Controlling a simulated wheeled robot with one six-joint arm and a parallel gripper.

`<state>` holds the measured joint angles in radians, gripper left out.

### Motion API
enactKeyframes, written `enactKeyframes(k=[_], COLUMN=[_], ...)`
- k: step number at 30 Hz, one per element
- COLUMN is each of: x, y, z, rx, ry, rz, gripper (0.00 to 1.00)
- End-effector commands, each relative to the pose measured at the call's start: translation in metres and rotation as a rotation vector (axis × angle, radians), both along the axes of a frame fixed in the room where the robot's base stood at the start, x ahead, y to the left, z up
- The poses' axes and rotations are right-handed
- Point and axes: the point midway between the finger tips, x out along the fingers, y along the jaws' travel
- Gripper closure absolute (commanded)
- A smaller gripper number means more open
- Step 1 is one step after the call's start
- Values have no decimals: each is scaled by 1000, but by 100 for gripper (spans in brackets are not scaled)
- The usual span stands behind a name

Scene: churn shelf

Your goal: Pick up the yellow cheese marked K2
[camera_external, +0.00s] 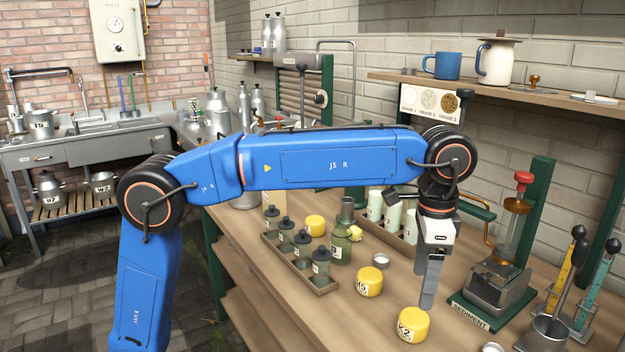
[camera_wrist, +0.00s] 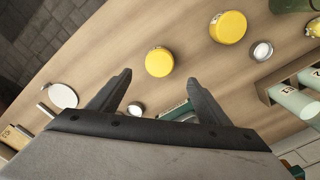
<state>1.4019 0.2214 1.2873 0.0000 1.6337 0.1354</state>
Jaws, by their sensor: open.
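The yellow cheese marked K2 (camera_external: 413,323) is a short round block on the wooden bench near its front edge, its label facing the external camera. In the wrist view it is most likely the yellow disc (camera_wrist: 159,61) just beyond my fingertips, centred between them. My gripper (camera_external: 427,304) points down and is just above or behind the cheese; the exact gap cannot be told. In the wrist view its two fingers (camera_wrist: 158,76) are spread with nothing between them. A second yellow cheese (camera_external: 369,281) with a different label stands behind K2 to the left.
A small metal lid (camera_external: 381,260) lies beyond the second cheese. A tray of dark bottles (camera_external: 318,284) stands to the left. The sediment stand (camera_external: 497,287) and lever tools (camera_external: 565,275) are to the right. Bare bench surrounds K2.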

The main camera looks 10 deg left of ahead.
Motion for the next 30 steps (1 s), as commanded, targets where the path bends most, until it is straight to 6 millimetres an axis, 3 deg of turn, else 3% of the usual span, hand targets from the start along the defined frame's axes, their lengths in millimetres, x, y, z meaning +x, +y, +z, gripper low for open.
enactKeyframes(k=[7,16,24,30], x=[0,0,-1,-1], y=[1,1,4,3], z=[-40,-59,-95,-106], rx=[2,0,0,-1], ry=[0,0,0,0], rz=[0,0,0,0], gripper=[29,29,29,29])
